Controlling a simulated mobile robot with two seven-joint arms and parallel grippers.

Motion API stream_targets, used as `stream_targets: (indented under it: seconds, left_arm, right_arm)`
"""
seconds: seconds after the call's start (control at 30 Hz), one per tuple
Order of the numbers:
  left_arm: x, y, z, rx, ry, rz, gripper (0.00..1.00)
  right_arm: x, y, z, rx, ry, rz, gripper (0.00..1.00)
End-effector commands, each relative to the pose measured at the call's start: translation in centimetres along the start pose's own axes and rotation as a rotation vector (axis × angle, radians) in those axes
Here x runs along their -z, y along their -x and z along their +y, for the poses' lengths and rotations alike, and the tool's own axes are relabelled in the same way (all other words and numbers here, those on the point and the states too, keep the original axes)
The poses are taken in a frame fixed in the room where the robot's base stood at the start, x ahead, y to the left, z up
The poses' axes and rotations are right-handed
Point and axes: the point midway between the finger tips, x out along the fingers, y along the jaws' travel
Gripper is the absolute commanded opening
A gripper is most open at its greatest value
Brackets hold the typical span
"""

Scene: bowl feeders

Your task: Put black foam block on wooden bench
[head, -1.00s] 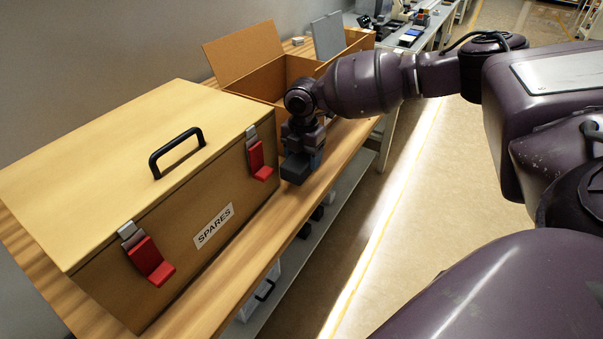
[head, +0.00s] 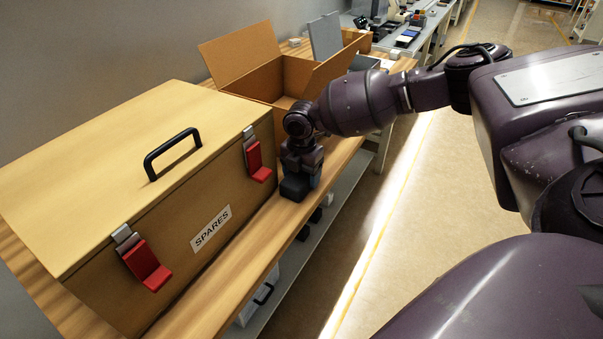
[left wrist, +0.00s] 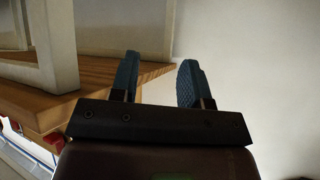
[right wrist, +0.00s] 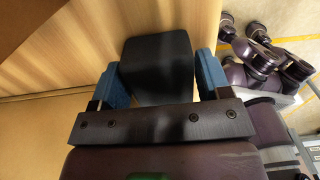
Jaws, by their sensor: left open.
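The black foam block (head: 293,187) is at the lower end of my right gripper (head: 302,179), at the front strip of the wooden bench (head: 215,284). In the right wrist view, the block (right wrist: 158,68) sits between the two blue fingers, which look shut on its sides. The bench top (right wrist: 75,50) lies behind it. I cannot tell whether the block's underside touches the bench. My left gripper (left wrist: 157,84) is open and empty in the left wrist view; it is outside the head view.
A large wooden box labelled SPARES (head: 100,165), with red latches and a black handle, fills the near bench. An open cardboard box (head: 243,52) stands behind my right gripper. A narrow strip of bench along the front edge is clear.

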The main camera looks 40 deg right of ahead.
Motion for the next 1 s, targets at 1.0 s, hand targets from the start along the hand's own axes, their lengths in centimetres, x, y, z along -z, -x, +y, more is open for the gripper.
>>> stream_targets:
  seconds: [1.0]
  left_arm:
    - [1.3, 0.7, -0.3, 0.006, 0.002, 0.018, 0.43]
  right_arm:
    - [0.0, 9.8, 0.0, -0.005, 0.001, -0.002, 0.88]
